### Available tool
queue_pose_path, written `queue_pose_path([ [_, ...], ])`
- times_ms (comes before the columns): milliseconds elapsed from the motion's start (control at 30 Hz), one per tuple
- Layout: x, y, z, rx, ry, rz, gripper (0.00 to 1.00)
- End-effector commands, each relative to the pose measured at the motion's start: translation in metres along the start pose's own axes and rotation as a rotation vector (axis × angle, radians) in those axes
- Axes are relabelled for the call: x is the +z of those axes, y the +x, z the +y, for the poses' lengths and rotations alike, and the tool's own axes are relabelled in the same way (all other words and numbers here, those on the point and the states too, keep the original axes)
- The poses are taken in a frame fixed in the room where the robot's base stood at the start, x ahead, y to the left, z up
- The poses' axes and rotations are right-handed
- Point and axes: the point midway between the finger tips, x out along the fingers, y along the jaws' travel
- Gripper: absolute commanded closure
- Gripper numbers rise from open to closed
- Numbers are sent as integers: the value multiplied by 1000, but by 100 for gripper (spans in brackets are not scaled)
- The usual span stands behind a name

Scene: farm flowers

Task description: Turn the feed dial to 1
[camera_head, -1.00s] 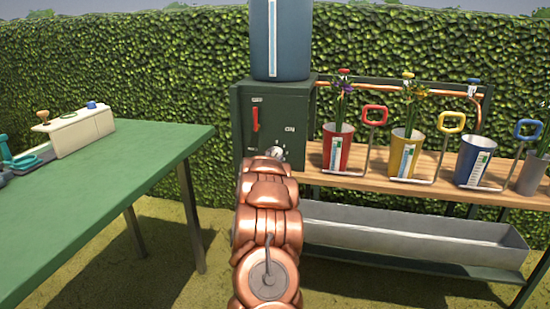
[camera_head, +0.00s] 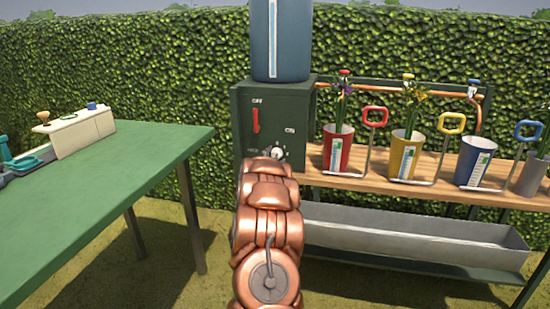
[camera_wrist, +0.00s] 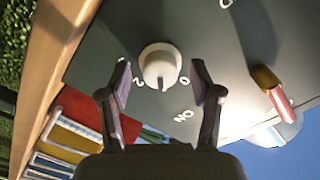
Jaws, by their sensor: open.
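The feed dial (camera_head: 277,152) is a pale round knob low on the front of a dark green control box (camera_head: 292,105); my arm partly covers its surroundings in the head view. In the wrist view the dial (camera_wrist: 160,66) has a raised grip bar, with a 2 and a 0 printed near it. My gripper (camera_wrist: 160,82) is open, its two fingers on either side of the dial, apart from it as far as I can tell. The 1 mark cannot be made out. A red lever (camera_head: 255,120) sits above the dial, between OFF and ON labels.
A blue tank (camera_head: 281,40) stands on the box. Right of it, a wooden shelf (camera_head: 330,177) carries red (camera_head: 338,148), yellow (camera_head: 405,153) and blue (camera_head: 473,163) buckets, above a grey trough (camera_head: 420,236). A green table (camera_head: 120,175) stands at the left.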

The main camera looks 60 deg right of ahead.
Motion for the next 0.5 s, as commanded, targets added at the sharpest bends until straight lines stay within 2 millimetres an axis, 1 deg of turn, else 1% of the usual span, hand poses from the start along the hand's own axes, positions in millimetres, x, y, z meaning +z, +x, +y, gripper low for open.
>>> queue_pose_path([
  [167, 0, -17, 0, 1, 1, -4, 36],
  [500, 1, -59, -2, -1, 1, -5, 36],
])
